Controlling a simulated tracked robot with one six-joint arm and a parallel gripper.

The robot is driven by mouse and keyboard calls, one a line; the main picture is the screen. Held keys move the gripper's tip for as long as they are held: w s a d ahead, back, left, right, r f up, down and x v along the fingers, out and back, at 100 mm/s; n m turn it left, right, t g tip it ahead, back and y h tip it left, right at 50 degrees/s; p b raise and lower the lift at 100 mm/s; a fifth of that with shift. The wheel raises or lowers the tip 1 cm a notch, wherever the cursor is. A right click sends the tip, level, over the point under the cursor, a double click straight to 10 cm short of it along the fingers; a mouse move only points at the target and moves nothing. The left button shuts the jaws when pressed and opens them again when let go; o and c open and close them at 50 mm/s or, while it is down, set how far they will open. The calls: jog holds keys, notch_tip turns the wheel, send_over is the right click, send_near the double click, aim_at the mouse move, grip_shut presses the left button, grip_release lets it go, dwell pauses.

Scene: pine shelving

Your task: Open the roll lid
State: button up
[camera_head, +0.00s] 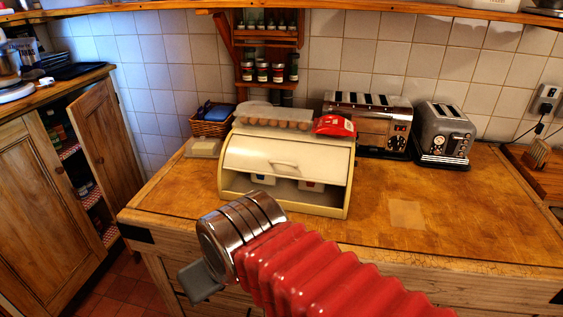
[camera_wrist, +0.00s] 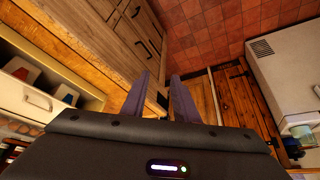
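A cream bread box with a wooden frame (camera_head: 343,190) stands on the wooden counter in the head view. Its roll lid (camera_head: 265,153) has a small handle (camera_head: 283,164) near its lower edge. Below the lid is a gap through which items show inside, so the lid is partly raised. In the wrist view the lid handle (camera_wrist: 38,101) is at the left, with the box's open front beside it. My gripper (camera_wrist: 161,80) points down past the counter toward the floor, its two fingers apart and nothing between them. In the head view my gripper (camera_head: 200,282) is in front of and below the box, not touching it.
A clear egg tray (camera_head: 272,118) and a red packet (camera_head: 334,126) lie on top of the box. Two toasters (camera_head: 368,125) (camera_head: 444,133) stand to the right, a basket (camera_head: 211,122) behind left. The counter's front right is clear. A cabinet door (camera_head: 105,140) hangs open at left.

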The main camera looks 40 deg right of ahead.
jog(key=shift+w, duration=0.1)
jog(key=w+d+m+y, duration=0.6)
jog(key=w+d+m, duration=0.7)
jog(key=d, duration=0.1)
jog(key=s+d+m+t+h, duration=0.1)
jog(key=d+m+t, duration=0.7)
jog(key=d, duration=1.9)
jog(key=shift+s+d+m+t, duration=0.2)
jog(key=shift+s+m+t, duration=0.1)
jog(key=shift+m, duration=0.3)
jog(key=shift+w, duration=0.1)
